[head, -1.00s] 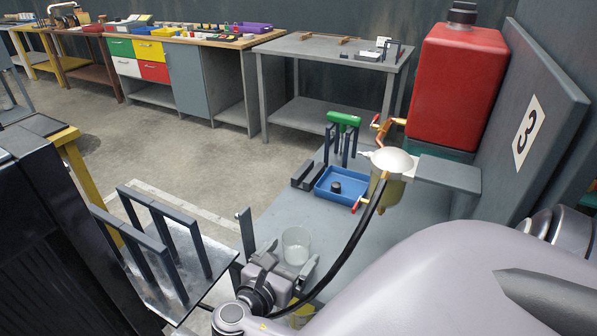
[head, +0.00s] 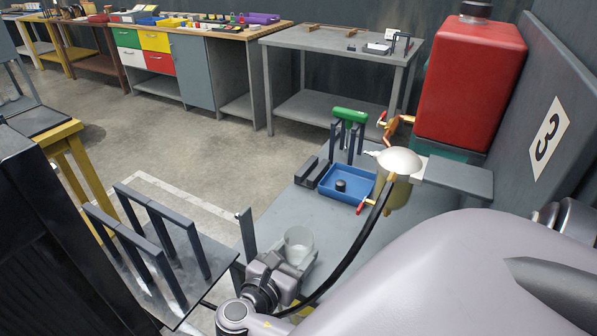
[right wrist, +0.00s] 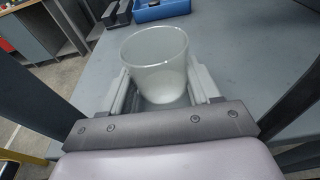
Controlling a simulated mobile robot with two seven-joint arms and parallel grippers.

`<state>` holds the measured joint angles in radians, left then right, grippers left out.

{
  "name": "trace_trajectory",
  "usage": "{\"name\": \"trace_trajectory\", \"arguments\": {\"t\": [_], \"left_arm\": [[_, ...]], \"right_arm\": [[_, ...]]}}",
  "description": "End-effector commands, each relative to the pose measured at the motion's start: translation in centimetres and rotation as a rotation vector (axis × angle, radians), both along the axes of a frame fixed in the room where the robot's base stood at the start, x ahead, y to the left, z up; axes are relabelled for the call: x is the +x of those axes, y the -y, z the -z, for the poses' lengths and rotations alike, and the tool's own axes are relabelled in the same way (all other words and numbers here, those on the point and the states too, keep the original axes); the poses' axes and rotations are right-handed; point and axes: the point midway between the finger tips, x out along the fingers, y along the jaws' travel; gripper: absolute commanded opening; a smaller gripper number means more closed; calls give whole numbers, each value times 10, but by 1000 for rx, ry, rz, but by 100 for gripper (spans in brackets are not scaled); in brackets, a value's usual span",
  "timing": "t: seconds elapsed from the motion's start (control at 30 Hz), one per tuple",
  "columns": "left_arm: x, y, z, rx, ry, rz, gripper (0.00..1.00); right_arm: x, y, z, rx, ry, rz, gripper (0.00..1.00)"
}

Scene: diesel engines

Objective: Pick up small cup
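The small cup (head: 299,242) is a clear, whitish glass, upright at the near part of the grey bench in the head view. It also shows in the right wrist view (right wrist: 157,62), between the two fingers of my right gripper (right wrist: 163,85). The fingers stand on either side of the cup's lower part, with a small gap visible at the left finger. In the head view my right gripper (head: 290,262) is just in front of the cup and partly covers its base. My left gripper is not in view.
The grey bench (head: 262,222) carries a blue tray (head: 325,192) with a small black piece, and a stand with a green cylinder (head: 349,115). A black hose (head: 362,232) curves beside the cup. A red tank (head: 468,85) and panel stand right. A rack (head: 160,240) stands left.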

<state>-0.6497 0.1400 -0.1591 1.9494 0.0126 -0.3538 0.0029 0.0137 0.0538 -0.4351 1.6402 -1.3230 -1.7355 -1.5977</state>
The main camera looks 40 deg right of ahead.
Motion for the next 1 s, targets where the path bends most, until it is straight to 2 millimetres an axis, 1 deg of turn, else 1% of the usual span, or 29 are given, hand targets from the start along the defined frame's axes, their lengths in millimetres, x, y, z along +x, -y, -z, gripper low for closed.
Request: {"name": "trace_trajectory", "arguments": {"t": [0.37, 0.47, 0.57, 0.63, 0.77, 0.8, 1.0], "left_arm": [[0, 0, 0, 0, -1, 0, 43], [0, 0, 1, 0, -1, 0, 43], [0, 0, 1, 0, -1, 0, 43], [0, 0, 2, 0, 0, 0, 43], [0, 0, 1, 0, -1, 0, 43], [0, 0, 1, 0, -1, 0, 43], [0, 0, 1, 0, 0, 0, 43]], "right_arm": [[0, 0, -3, 0, 1, 0, 32], [1, 0, -9, 1, 2, 0, 32], [1, 0, -20, 1, 4, 0, 32], [0, 0, -31, 2, 5, 0, 32], [0, 0, -64, 3, 8, 1, 32], [1, 0, -76, 4, 10, 0, 32], [1, 0, -131, 5, 10, 1, 32]]}}
